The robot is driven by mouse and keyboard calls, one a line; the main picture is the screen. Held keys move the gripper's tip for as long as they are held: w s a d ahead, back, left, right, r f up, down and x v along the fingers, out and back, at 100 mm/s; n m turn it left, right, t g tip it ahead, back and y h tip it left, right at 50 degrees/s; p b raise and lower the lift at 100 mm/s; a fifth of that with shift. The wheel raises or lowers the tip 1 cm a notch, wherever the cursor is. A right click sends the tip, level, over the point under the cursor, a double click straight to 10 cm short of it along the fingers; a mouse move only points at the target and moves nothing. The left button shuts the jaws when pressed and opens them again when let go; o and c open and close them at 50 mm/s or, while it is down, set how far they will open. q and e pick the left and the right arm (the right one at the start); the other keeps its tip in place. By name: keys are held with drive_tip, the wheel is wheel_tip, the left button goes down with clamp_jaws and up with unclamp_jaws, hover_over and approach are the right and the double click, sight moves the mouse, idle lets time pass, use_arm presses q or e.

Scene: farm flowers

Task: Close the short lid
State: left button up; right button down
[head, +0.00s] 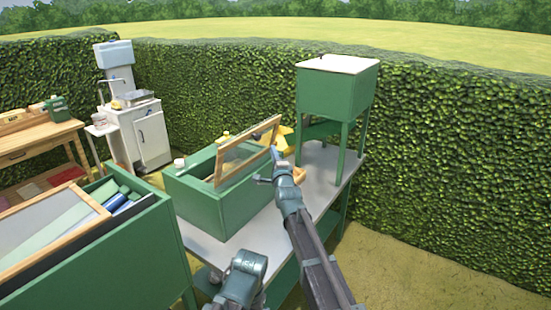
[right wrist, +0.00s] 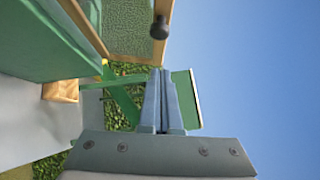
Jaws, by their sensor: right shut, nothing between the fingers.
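The short lid (head: 247,152) is a wood-framed glass panel on the smaller green box (head: 230,205). It stands tilted open, with its upper edge raised toward the right. In the right wrist view the lid's frame and glass (right wrist: 120,25) show at the top, with a dark round knob (right wrist: 159,28) on it. My right gripper (head: 275,153) is shut and empty beside the lid's right end. In the wrist view its fingertips (right wrist: 158,72) point toward the knob, apparently just short of it.
The small box stands on a grey table (head: 262,236). A taller green box on legs (head: 337,92) stands behind it. A larger green bin with a framed lid (head: 120,250) is at left. A hedge (head: 440,170) closes off the back and right.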

drive_tip(key=w+a+r+p, duration=0.1)
drive_tip(key=w+a, duration=0.2)
drive_tip(key=w, duration=0.2)
drive_tip(key=shift+a, duration=0.3)
drive_tip(key=shift+r, duration=0.1)
